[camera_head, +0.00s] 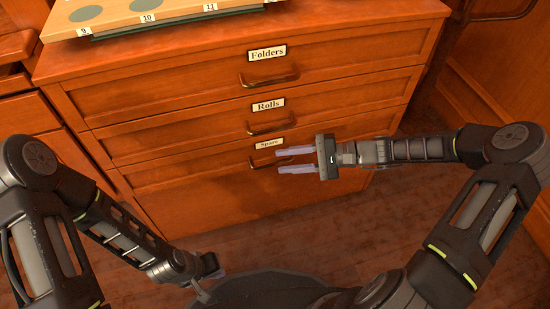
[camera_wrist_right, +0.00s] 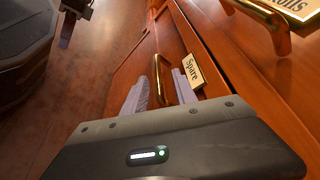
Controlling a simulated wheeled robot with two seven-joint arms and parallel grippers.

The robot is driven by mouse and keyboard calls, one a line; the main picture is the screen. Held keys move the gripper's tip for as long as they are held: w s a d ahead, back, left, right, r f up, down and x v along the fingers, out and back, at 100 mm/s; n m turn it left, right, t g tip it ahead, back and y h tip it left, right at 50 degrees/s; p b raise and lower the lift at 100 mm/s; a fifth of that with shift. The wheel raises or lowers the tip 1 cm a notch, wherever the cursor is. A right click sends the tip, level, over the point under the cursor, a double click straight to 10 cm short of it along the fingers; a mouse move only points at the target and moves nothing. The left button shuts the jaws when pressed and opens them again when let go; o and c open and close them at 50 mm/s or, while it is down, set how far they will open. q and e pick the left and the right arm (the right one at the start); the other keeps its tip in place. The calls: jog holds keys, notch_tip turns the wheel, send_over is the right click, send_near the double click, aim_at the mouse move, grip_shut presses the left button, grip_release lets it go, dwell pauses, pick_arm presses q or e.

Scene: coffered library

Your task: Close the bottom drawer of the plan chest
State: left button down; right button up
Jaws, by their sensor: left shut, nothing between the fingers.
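The plan chest (camera_head: 170,85) has three labelled drawers, Folders, Rolls and Spare from top to bottom. The bottom drawer (camera_head: 190,168) carries the Spare label, which also shows in the right wrist view (camera_wrist_right: 194,73). Any gap between its front and the chest is too small to tell. My right gripper (camera_head: 279,161) is at this drawer's front, fingers apart. In the right wrist view the brass handle (camera_wrist_right: 160,72) appears between the open fingers; contact cannot be told. My left gripper (camera_head: 209,284) is shut and empty, low near my base, away from the chest.
A board (camera_head: 130,17) with numbered round spots lies on the chest top. The Folders handle (camera_head: 270,82) and Rolls handle (camera_head: 272,130) stick out above my right gripper. Wood panelling (camera_head: 500,65) stands at the right. The wooden floor (camera_head: 330,235) before the chest is clear.

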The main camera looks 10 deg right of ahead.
jog(key=v, duration=0.3)
jog(key=shift+d+p, duration=0.15)
jog(key=shift+p, duration=0.15)
jog(key=shift+d, duration=0.1)
